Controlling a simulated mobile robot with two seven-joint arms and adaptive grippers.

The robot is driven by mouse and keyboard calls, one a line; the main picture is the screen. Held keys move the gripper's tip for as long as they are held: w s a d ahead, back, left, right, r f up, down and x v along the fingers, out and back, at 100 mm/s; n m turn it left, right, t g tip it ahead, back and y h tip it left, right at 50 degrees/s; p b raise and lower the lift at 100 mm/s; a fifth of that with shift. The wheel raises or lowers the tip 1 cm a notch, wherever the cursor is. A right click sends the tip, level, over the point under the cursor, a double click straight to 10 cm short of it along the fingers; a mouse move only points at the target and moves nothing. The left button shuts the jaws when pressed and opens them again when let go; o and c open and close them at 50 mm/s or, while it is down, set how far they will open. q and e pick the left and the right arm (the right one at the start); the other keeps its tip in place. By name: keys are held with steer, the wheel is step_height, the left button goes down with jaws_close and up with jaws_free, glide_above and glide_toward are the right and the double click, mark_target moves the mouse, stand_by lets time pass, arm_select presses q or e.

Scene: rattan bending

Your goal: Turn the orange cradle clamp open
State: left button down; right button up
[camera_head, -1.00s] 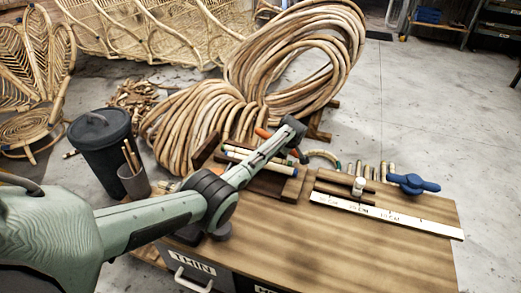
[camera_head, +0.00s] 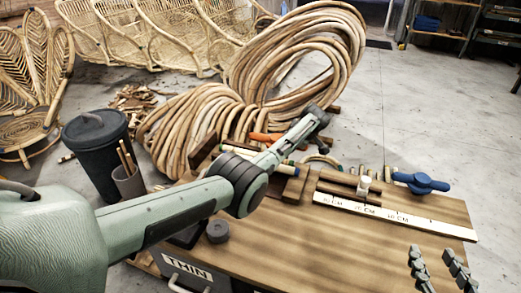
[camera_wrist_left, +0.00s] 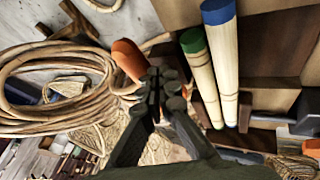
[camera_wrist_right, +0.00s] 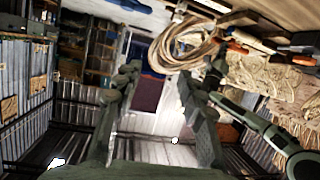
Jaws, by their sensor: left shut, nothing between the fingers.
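The orange cradle clamp (camera_head: 265,138) shows as a short orange bar at the back left of the workbench, behind the wooden cradle. It is partly hidden by my left arm. In the left wrist view an orange rounded end (camera_wrist_left: 128,58) lies just left of the fingertips; I cannot tell whether they touch. My left gripper (camera_head: 318,117) is shut and empty, to the right of the clamp in the head view. My right gripper (camera_head: 437,268) is open and empty over the front right of the bench; its spread fingers also show in the right wrist view (camera_wrist_right: 158,85).
Two rattan rods, one green-ended (camera_wrist_left: 202,75) and one blue-ended (camera_wrist_left: 222,60), lie beside the clamp. A white ruler (camera_head: 390,214) and a blue clamp (camera_head: 420,182) are at the bench's right. Rattan coils (camera_head: 300,55) stand behind. The bench front is mostly clear.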

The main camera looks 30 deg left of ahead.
arm_select(q)
steer(key=shift+w+d+b, duration=0.15)
steer(key=shift+w+b, duration=0.25)
steer(key=shift+b, duration=0.55)
arm_select(e)
steer(key=a+r+t+y, duration=0.4)
steer(key=a+r+t, duration=0.1)
steer(key=r, duration=0.7)
steer(key=shift+s+t, duration=0.45)
steer(key=shift+t, duration=0.05)
steer(key=shift+a, duration=0.1)
